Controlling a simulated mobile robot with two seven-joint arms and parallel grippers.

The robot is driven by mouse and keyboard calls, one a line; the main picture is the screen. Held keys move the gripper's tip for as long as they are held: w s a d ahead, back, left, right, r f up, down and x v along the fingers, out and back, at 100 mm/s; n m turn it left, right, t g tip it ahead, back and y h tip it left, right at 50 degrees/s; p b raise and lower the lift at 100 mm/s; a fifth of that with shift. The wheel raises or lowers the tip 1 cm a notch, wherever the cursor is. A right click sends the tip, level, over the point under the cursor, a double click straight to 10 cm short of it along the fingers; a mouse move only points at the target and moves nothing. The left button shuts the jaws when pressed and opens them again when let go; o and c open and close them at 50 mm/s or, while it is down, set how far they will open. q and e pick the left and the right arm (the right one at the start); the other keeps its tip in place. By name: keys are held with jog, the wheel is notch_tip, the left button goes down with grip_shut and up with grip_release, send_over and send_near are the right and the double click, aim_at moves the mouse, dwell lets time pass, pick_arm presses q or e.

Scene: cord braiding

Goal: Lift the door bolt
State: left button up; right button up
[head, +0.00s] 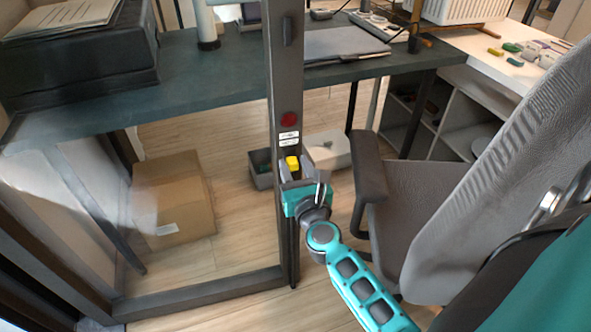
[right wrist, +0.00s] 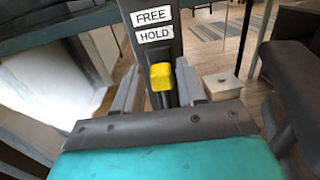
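The door bolt shows as a yellow knob (head: 292,163) on a dark upright post (head: 284,80). In the right wrist view the yellow knob (right wrist: 161,77) sits just below the white HOLD label (right wrist: 156,34), with the FREE label (right wrist: 151,15) above that. My right gripper (head: 296,166) is at the post with its fingers on either side of the knob. In the right wrist view the right gripper (right wrist: 158,70) is open, with gaps between both grey fingers and the knob. The lower part of the bolt is hidden behind the gripper body. My left gripper is not in view.
A dark desk (head: 215,75) stands behind the post. A grey office chair (head: 420,195) is close on the right. A cardboard box (head: 175,205) is on the floor at left, and a white bin (head: 328,150) is behind the post. A red round mark (head: 289,119) is above the labels.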

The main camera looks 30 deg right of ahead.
jog(key=shift+o, duration=1)
jog(key=shift+f, duration=0.1)
jog(key=shift+s+a+f, duration=0.1)
jog(key=shift+s+a, duration=0.1)
jog(key=shift+s, duration=0.35)
jog(key=b+v, duration=0.1)
jog(key=v, duration=1)
jog(key=shift+s+b, duration=0.35)
jog(key=shift+s, duration=0.05)
jog(key=shift+a, duration=0.1)
